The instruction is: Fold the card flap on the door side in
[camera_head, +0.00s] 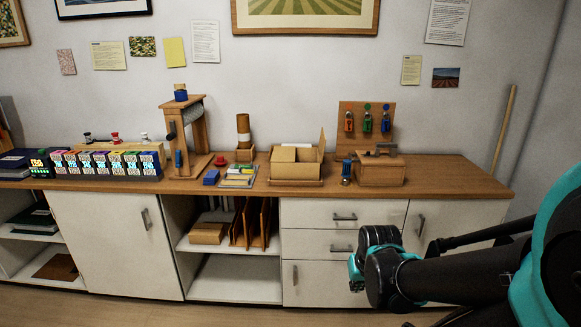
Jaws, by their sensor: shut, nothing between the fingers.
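A small open card box (295,170) stands on the wooden worktop, a little right of the middle of the head view. One card flap (322,145) stands upright at its right side. The box's other flaps are hard to tell apart at this size. My dark arm with teal parts (445,280) reaches in from the right, in front of the cabinet and lower in the picture than the box. I cannot make out my gripper's fingers. No part of my arm touches the box.
Left of the box are a tray (239,176) with yellow and blue pieces and a wooden stand (184,140). Right of it are a blue can (346,172), a wooden block (379,170) and a padlock board (366,123). The worktop's right end (455,178) is clear.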

